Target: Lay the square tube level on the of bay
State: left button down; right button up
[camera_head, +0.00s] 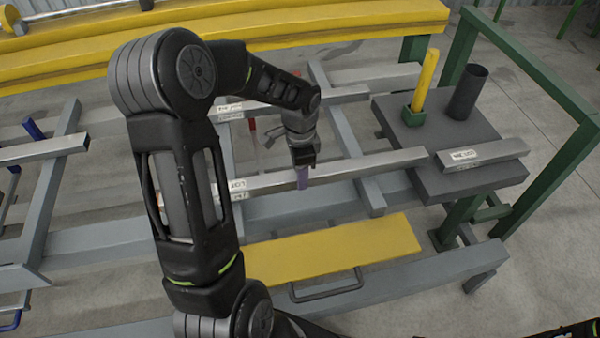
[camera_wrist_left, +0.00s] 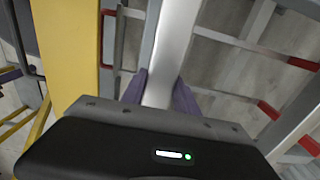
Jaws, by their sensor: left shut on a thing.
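A long bare-metal square tube (camera_head: 365,167) with a white label near its left part runs across the grey rack in the head view. Its right end is close to the dark grey side table. My left gripper (camera_head: 303,178) reaches down over the tube and is shut on it. In the left wrist view the tube (camera_wrist_left: 170,50) passes between the purple fingers of the gripper (camera_wrist_left: 160,92). My arm hides part of the tube's left side. I cannot tell whether the tube touches the rack bars. My right gripper is not in view.
Another labelled metal tube (camera_head: 345,95) lies farther back across the rack. The side table (camera_head: 400,125) holds a short labelled bar (camera_head: 485,153), a dark cylinder (camera_head: 467,92) and a yellow post (camera_head: 426,80). A yellow plate (camera_head: 385,238) lies in front, and a yellow beam (camera_head: 350,22) runs behind.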

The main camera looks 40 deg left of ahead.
pick_arm(q)
jog(key=shift+f, duration=0.2)
jog(key=shift+f, duration=0.2)
jog(key=c, duration=0.9)
grip_release()
jog(key=shift+r, duration=0.7)
notch_tip(320, 180, up, 12)
jog(key=shift+f+p, duration=0.25)
jog(key=shift+p, duration=0.75)
